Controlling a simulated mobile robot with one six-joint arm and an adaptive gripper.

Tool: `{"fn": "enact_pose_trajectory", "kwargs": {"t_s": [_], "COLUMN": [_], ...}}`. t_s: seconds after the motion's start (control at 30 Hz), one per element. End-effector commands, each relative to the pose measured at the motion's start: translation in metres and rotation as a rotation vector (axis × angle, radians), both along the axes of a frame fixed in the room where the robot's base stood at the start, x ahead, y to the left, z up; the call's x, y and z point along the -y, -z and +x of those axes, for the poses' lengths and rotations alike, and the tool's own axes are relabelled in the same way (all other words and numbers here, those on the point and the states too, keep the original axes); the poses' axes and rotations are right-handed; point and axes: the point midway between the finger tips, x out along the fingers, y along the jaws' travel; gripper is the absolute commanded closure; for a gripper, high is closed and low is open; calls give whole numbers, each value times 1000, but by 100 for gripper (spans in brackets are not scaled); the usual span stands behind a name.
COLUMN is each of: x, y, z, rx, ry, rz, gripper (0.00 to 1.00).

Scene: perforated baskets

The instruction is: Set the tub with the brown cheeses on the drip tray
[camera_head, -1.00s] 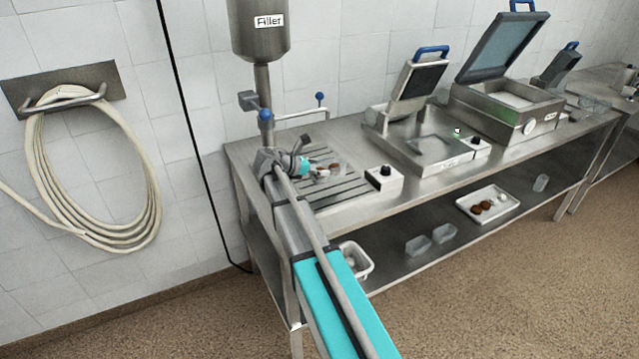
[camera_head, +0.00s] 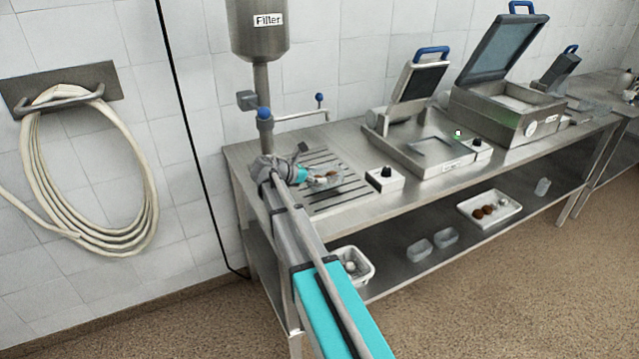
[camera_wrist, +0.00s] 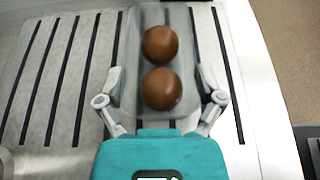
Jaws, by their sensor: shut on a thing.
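A clear tub (camera_wrist: 152,18) with two round brown cheeses (camera_wrist: 161,66) is between the fingers of my gripper (camera_wrist: 160,90) in the wrist view. The fingers press on its two sides, so my gripper is shut on it. In the head view my gripper (camera_head: 312,179) holds the tub (camera_head: 335,186) over the slotted drip tray (camera_head: 325,160). The tray's dark slots (camera_wrist: 62,80) run beneath and on both sides of the tub. I cannot tell whether the tub's underside touches the tray.
The filler (camera_head: 262,60) stands behind the tray. A small control box (camera_head: 384,180) is to its right, then an open sealing machine (camera_head: 425,145). The shelf below holds a white tray with balls (camera_head: 492,220), a white basket (camera_head: 368,270) and empty clear tubs (camera_head: 445,235).

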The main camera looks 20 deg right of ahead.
Motion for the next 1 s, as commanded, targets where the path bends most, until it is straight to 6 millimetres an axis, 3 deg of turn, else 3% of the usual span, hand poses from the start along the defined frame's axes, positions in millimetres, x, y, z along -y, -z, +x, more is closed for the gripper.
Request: {"fn": "enact_pose_trajectory", "kwargs": {"t_s": [0.1,0.67,0.7,0.77,1.0], "x": [0,0,-1,-1,-1], "y": [10,15,14,13,13], "z": [0,0,0,0,0], "rx": [0,0,0,0,0], "ry": [0,-1,-1,-1,-1], "rz": [0,0,0,0,0], "gripper": [57,57,8,0,0]}}
